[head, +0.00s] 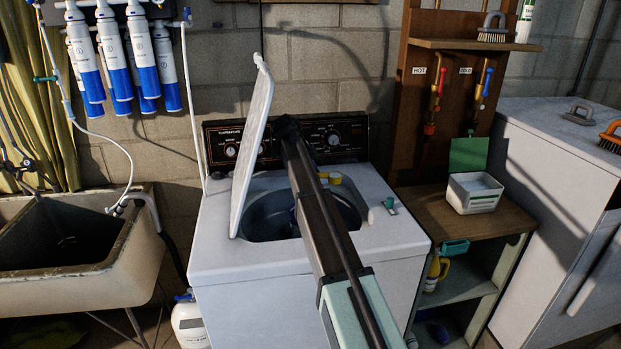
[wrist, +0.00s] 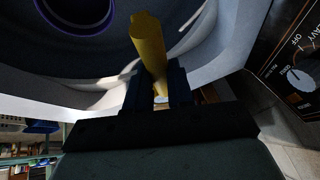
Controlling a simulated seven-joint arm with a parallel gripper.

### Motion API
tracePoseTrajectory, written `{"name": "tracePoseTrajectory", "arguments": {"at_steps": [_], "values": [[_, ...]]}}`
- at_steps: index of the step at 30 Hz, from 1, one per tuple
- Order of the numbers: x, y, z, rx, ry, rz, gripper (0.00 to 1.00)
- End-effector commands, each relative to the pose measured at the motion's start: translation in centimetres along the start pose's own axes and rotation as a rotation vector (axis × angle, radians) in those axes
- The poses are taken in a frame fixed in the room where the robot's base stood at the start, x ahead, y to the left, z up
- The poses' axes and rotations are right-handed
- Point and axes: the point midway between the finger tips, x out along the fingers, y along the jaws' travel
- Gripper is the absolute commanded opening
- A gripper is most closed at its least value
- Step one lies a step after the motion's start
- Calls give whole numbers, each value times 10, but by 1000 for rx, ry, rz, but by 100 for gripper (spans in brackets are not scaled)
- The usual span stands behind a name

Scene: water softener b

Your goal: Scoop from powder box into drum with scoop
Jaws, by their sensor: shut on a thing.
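My gripper (wrist: 159,88) is shut on a yellow scoop (wrist: 147,48), which points away from the jaws in the wrist view. In the head view, a yellow part of the scoop (head: 332,179) shows beside my arm, at the back right of the drum opening. The washer's drum (head: 262,212) is open at the top and partly hidden by my arm; its purple-ringed centre (wrist: 75,12) shows in the wrist view. The white powder box (head: 472,203) stands open on the wooden shelf to the right, its green lid raised. I cannot see whether the scoop holds powder.
The washer's white lid (head: 254,145) stands raised left of the opening. The control panel (head: 345,138) rises behind it. A small teal item (head: 390,205) sits on the washer's right top. A sink (head: 75,240) is at left, a white chest (head: 556,165) at right.

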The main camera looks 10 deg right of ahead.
Motion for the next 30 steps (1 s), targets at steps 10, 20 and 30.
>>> {"name": "tracePoseTrajectory", "arguments": {"at_steps": [10, 20, 30], "values": [[-5, -3, -8, 294, 67, 145, 0], [-13, 0, -20, 365, -72, 148, 0], [-28, -1, -40, 449, -399, 119, 0]]}}
